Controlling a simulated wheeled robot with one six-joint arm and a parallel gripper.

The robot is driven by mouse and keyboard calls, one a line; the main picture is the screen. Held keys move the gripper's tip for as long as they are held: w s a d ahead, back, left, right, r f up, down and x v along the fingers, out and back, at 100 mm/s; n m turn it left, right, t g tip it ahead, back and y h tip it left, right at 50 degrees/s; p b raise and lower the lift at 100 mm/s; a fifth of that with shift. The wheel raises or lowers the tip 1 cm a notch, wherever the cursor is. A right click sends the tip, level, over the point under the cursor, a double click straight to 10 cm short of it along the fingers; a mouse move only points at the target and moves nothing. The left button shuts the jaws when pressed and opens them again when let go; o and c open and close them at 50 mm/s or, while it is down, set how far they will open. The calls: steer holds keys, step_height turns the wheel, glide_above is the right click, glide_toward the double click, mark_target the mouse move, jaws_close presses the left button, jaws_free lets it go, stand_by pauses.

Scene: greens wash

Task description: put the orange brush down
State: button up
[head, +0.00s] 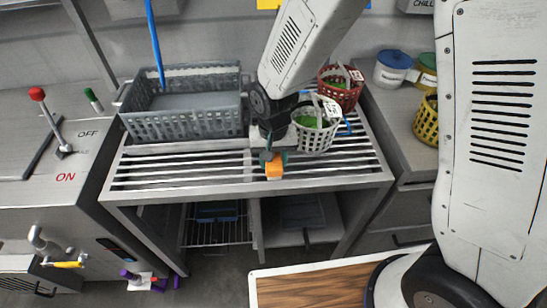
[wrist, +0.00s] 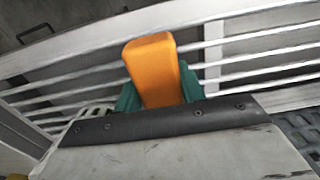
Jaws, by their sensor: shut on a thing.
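The orange brush (head: 274,168) is at the end of my gripper (head: 272,158), above the front part of the slatted rack (head: 190,176). In the wrist view the orange block of the brush (wrist: 153,70) stands between the two green fingers of my gripper (wrist: 158,90), which are shut on it. The slats (wrist: 260,50) show behind and below it. I cannot tell whether the brush touches the slats. Any bristles are hidden.
A grey basket (head: 185,122) stands on the rack's left. A white basket with greens (head: 315,135) and a red basket (head: 340,95) stand on the right. A yellow basket (head: 427,122) is on the right counter. The rack's front left slats are clear.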

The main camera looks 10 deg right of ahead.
steer(key=o, duration=1.3)
steer(key=shift+f, duration=0.1)
step_height(320, 180, up, 12)
steer(key=shift+f, duration=0.1)
steer(key=s+d+r, duration=0.8)
steer(key=d+r, duration=0.4)
steer(key=d, duration=0.2)
steer(key=shift+t, duration=0.6)
steer(key=s+d+r, duration=0.1)
steer(key=s+d, duration=0.1)
steer(key=s, duration=0.2)
steer(key=s+d, duration=0.2)
steer(key=s, duration=0.1)
steer(key=s+d+r, duration=0.1)
steer(key=s+d, duration=0.1)
steer(key=s, duration=0.2)
steer(key=shift+s+d+r, duration=0.3)
steer(key=shift+d+r, duration=0.05)
steer(key=shift+d, duration=0.05)
